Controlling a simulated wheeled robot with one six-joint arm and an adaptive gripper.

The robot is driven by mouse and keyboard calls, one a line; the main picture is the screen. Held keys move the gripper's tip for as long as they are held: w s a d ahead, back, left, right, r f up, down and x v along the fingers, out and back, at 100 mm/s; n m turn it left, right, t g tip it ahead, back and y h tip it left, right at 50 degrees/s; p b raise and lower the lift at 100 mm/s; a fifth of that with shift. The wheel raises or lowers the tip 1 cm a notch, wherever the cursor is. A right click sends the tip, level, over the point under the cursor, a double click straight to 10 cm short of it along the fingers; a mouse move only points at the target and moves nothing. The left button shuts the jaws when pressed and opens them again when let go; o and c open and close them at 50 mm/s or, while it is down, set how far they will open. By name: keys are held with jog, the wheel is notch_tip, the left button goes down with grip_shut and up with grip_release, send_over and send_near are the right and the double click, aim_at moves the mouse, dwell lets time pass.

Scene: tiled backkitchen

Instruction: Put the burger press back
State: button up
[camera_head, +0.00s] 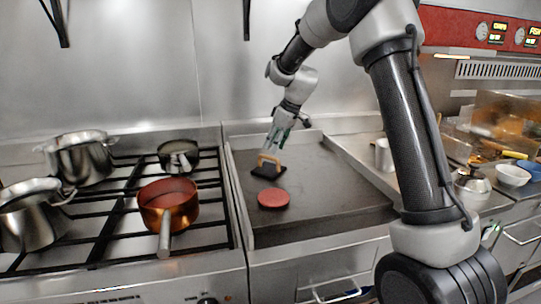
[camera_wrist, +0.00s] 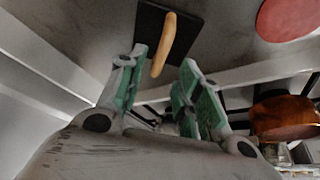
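The burger press is a dark square plate with a tan wooden handle. In the head view the press (camera_head: 270,171) sits on the griddle (camera_head: 330,200), just behind a round red patty (camera_head: 273,198). In the wrist view the press (camera_wrist: 150,22) is at the top, and the lower end of its handle (camera_wrist: 167,45) appears between my fingertips. My gripper (camera_head: 275,142) points down just above the press; in the wrist view its green-padded fingers (camera_wrist: 163,62) are apart, with a gap on both sides of the handle. I cannot tell how far above the handle they are.
A stove (camera_head: 100,230) with a copper pan (camera_head: 167,203) and several steel pots stands left of the griddle. Raised rims border the griddle. A metal container (camera_head: 384,155) and bowls (camera_head: 513,174) stand on the right counter. The griddle's right part is clear.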

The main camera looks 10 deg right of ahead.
jog(key=s+d+r+m+h, duration=0.15)
jog(key=s+d+r, duration=0.25)
jog(key=s+r, duration=0.5)
jog(key=s+d+r+m, duration=0.3)
jog(key=s+d+r, duration=0.1)
jog(key=s, duration=0.8)
jog(key=s+d+f+m+h, duration=0.1)
jog(key=s+d+f+m, duration=0.1)
jog(key=s, duration=0.8)
jog(key=s+d+f+m+t, duration=0.1)
jog(key=s+d+m, duration=0.1)
jog(key=s, duration=0.9)
jog(key=shift+d+f+h, duration=0.35)
jog(key=shift+d+f, duration=0.05)
jog(key=shift+d, duration=0.1)
